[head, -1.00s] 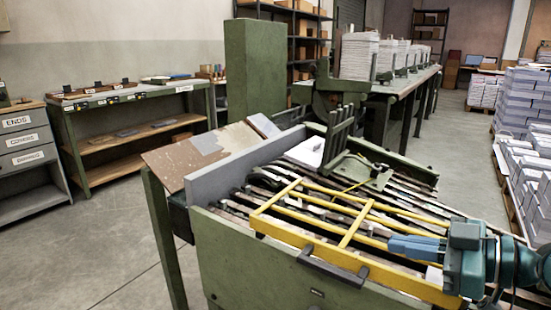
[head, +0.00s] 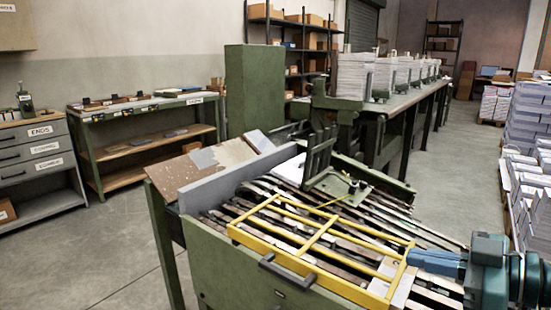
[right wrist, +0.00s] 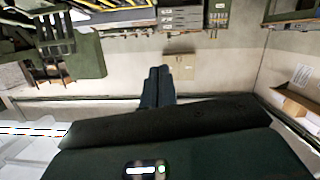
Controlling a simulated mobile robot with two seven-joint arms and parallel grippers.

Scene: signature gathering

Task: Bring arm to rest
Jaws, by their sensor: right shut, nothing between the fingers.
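My right gripper (head: 412,259) comes in from the right edge in the head view, at the right end of the yellow guard frame (head: 300,232). Its blue fingers are together with nothing between them. I cannot tell whether the fingertips touch the frame. In the right wrist view the shut fingers (right wrist: 157,82) point away from the camera, with the wall behind them. My left gripper is not in view.
A green machine (head: 250,265) with slatted rails fills the front. Paper stacks (head: 530,120) stand at the right. A bench (head: 140,105) and a drawer cabinet (head: 40,160) stand at the left. Open floor (head: 455,165) lies behind the machine.

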